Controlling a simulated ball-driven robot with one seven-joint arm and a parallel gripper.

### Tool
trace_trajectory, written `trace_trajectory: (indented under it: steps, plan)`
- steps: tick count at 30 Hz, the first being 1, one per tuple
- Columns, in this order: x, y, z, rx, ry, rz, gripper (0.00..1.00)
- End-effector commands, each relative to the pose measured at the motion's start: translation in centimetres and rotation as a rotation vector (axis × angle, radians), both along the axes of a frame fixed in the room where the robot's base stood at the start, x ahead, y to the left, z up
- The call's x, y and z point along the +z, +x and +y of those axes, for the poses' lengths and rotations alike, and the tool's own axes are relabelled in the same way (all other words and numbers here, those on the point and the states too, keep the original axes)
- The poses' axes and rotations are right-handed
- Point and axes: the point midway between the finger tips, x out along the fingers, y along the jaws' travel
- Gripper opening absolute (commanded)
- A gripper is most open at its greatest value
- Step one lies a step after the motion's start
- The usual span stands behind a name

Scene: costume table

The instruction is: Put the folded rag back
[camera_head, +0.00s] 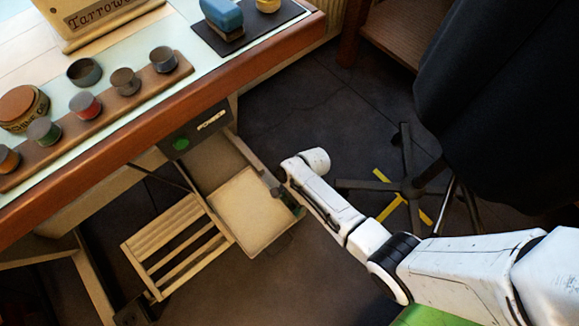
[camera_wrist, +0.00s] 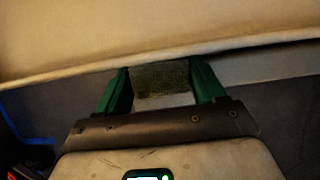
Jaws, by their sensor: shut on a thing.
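My gripper (camera_wrist: 162,82) has green fingers shut on a dark grey-green, rough, cloth-like piece. It looks like the folded rag (camera_wrist: 160,77), though the picture is dim. A pale strip shows below it between the fingers. In the head view my gripper (camera_head: 296,207) is low, at the right edge of a pale flat panel (camera_head: 250,208) below the table; the rag cannot be made out there. In the wrist view a cream surface with a long edge (camera_wrist: 160,35) lies just beyond the fingertips.
The wooden table (camera_head: 220,85) at upper left bears a rack of small round pots (camera_head: 125,82), a sign (camera_head: 95,15) and a blue block (camera_head: 222,14). A pale slatted frame (camera_head: 180,245) adjoins the panel. A dark chair (camera_head: 500,110) with a wheeled base stands right. Dark floor (camera_head: 300,110) lies between.

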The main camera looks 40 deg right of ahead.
Motion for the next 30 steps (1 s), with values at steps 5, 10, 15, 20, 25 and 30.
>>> trace_trajectory:
  steps: [5, 10, 15, 20, 25, 30]
  plan:
    - [0.1, 0.0, 0.0, 0.0, 0.0, 0.0, 0.36]
    - [-0.1, 0.0, 0.0, 0.0, 0.0, 0.0, 0.73]
    - [-0.1, 0.0, 0.0, 0.0, 0.0, 0.0, 0.89]
    - [-0.1, 0.0, 0.0, 0.0, 0.0, 0.0, 0.95]
    - [0.1, 0.0, 0.0, 0.0, 0.0, 0.0, 0.95]
    - [2.0, 0.1, -0.6, -0.002, -0.001, -0.001, 0.95]
